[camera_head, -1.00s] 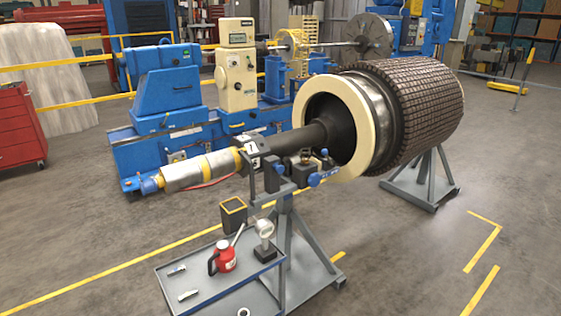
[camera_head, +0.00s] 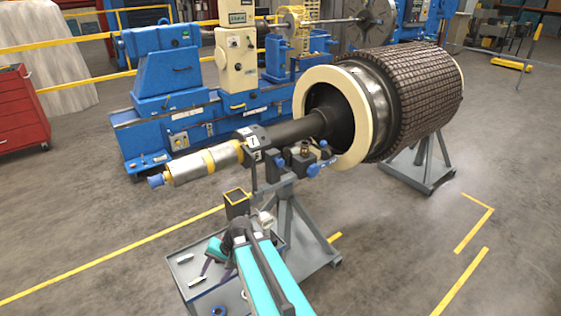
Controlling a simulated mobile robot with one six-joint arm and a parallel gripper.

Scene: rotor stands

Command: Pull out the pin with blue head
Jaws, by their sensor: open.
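Small blue-headed parts stick out of the bracket on top of the near grey stand (camera_head: 284,205), beside the dark shaft. The largest blue head (camera_head: 313,170) points to the lower right, and a smaller blue knob (camera_head: 323,144) stands above it. I cannot tell at this size which one is the pin. My gripper (camera_head: 201,274) is small and dark at the end of my teal arm, low over the tray. It is open and well below and left of the blue heads. My arm covers part of the tray.
The grey tray (camera_head: 192,292) holds small tools and a blue ring (camera_head: 220,310). A dark square cup (camera_head: 236,203) stands at its back edge. The rotor (camera_head: 400,95) with its cream ring (camera_head: 352,125) rests above the stands. The floor to the right is open.

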